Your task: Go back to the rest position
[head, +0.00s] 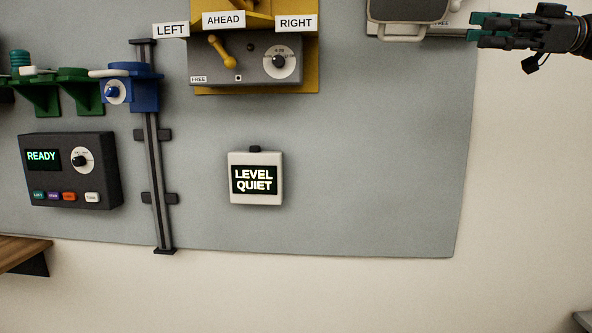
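My gripper (476,32) reaches in from the right edge at the top right, with teal fingertips pointing left. It is apart from the wall devices, close to the right end of a grey-and-white device (410,14) cut off by the top edge. Its two fingers look close together, but from this side I cannot tell whether they are open or shut. No held object shows. A white box (234,198) on the grey panel has a screen reading "LEVEL QUIET". A dark box (100,170) at the left has a screen reading "READY".
A yellow mount (310,70) carries a grey lever box (215,76) labelled LEFT, AHEAD, RIGHT. A blue bracket (150,95) sits on a dark vertical rail (154,170). Green brackets (75,100) are at left. A wooden shelf (20,248) is lower left.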

